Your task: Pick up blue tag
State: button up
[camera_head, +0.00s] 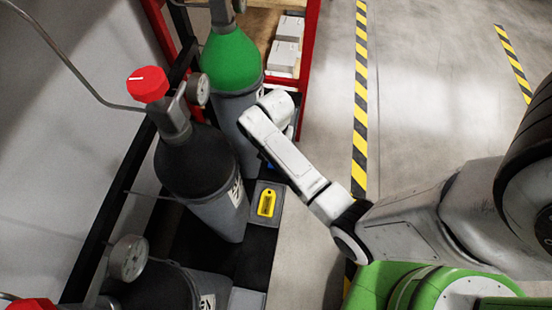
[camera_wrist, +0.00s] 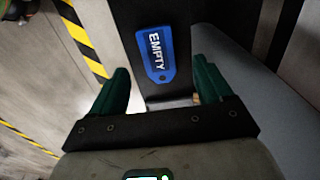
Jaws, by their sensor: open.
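The blue tag (camera_wrist: 159,53) reads "EMPTY" and lies against a dark surface in the wrist view, its holed end toward me. My gripper (camera_wrist: 161,68) is open, with one green finger on each side of the tag's width in the picture. Nothing is held between the fingers. Whether the fingers are level with the tag in depth I cannot tell. In the head view only a small sliver of blue (camera_head: 270,165) shows beside my arm. My arm covers the rest of the tag and the fingers there.
A yellow tag (camera_head: 266,203) lies on a grey plate nearer me. A green-topped cylinder (camera_head: 231,62) and a black cylinder (camera_head: 201,171) with a red knob (camera_head: 147,84) stand close on the left. A red-framed shelf (camera_head: 308,45) stands behind. Open floor (camera_head: 430,110) lies right.

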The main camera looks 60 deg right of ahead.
jog(key=f, duration=0.1)
jog(key=f+b, duration=0.1)
jog(key=f, duration=0.3)
jog(key=shift+d+b, duration=0.25)
jog(key=shift+b, duration=0.05)
jog(key=shift+c, duration=0.2)
jog(key=c, duration=1.1)
